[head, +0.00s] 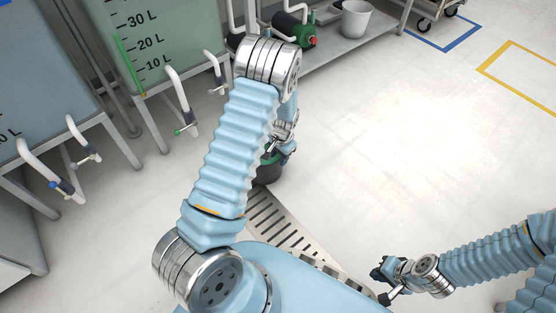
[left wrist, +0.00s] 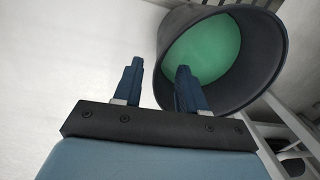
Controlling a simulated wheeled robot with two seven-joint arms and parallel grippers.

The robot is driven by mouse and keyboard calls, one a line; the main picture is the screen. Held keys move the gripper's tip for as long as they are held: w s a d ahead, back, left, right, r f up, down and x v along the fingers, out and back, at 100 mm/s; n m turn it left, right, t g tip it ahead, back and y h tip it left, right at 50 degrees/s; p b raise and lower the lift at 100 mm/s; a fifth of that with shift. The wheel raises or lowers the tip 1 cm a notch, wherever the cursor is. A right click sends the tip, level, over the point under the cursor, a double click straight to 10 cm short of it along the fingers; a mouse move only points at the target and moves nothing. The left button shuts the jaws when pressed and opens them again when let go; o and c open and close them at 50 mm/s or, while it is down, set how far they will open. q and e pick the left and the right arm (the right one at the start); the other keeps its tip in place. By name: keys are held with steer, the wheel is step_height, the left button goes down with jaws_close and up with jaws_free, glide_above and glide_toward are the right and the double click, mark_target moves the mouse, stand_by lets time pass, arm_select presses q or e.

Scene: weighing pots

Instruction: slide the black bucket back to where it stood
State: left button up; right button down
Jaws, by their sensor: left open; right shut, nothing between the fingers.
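The black bucket (head: 268,174) stands on the floor by the slotted metal strip, partly hidden by my left arm in the head view. In the left wrist view the black bucket (left wrist: 262,82) shows its round mouth and green contents. My left gripper (left wrist: 159,66) is open at the bucket's near rim. One finger overlaps the rim in the picture and the other is outside it; I cannot tell whether they touch. In the head view my left gripper (head: 284,149) is just above the bucket, mostly hidden. My right gripper (head: 382,278) is shut and empty, low at the right.
A slotted metal strip (head: 285,224) lies on the floor by the bucket. Tanks with a green (head: 165,38) and a blue panel (head: 40,85) stand left on metal legs with taps. A shelf at the back holds a pale bucket (head: 356,20). The floor right of the bucket is clear.

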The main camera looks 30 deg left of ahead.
arm_select(q)
step_height(320, 180, up, 9)
steer(key=p, duration=0.1)
steer(key=shift+d+f, duration=0.15)
steer(key=shift+d, duration=0.3)
steer(key=shift+s+p, duration=0.1)
steer(key=shift+p, duration=0.2)
steer(key=s+d+n+h+p, duration=0.4)
steer(key=s+d+p, duration=0.6)
steer(key=s+d, duration=0.8)
steer(key=shift+s+d+r+t+h, duration=0.35)
steer(key=shift+s+h, duration=0.25)
steer(key=shift+s, duration=0.2)
